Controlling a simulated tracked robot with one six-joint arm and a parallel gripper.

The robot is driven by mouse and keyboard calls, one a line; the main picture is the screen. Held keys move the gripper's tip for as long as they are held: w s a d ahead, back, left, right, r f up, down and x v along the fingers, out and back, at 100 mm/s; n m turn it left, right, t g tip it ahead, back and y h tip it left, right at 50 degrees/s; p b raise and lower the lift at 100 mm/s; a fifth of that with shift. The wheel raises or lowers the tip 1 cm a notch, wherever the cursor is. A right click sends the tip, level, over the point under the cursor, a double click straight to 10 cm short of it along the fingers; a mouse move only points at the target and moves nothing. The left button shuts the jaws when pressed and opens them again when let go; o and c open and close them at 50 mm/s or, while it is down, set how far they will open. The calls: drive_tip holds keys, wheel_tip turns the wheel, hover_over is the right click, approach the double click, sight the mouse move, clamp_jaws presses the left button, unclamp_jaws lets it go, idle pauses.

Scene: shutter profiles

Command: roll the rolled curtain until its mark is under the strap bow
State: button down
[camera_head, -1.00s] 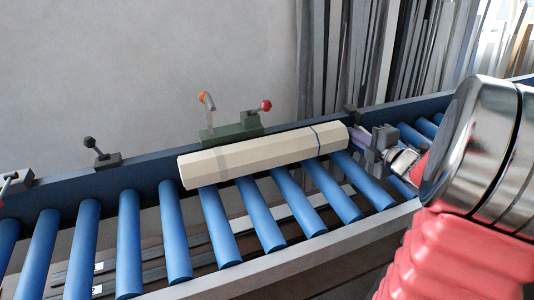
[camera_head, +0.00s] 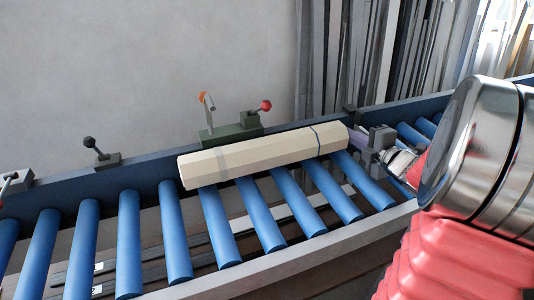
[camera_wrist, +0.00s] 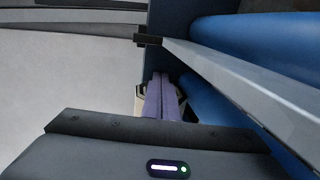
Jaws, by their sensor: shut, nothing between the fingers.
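The rolled curtain (camera_head: 265,155) is a long, cream, many-sided roll lying across the blue rollers, against the back rail. I cannot tell which is the mark. A green clamp block (camera_head: 230,132) with an orange-tipped bent rod (camera_head: 207,100) stands behind the roll; I cannot identify the strap bow for certain.
Blue rollers (camera_head: 128,245) fill the conveyor between the dark blue back rail (camera_head: 145,174) and the grey front rail (camera_head: 345,235). A red-knobbed lever (camera_head: 265,106) and a black-knobbed clamp (camera_head: 103,158) stand along the back. Profiles lean at the back right. The left rollers are clear.

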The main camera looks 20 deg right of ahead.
drive_tip(key=shift+d, duration=0.1)
drive_tip(key=shift+d, duration=0.6)
drive_tip(key=shift+d, duration=0.1)
drive_tip(key=s+r, duration=0.3)
drive_tip(key=s, duration=0.9)
idle(1.1)
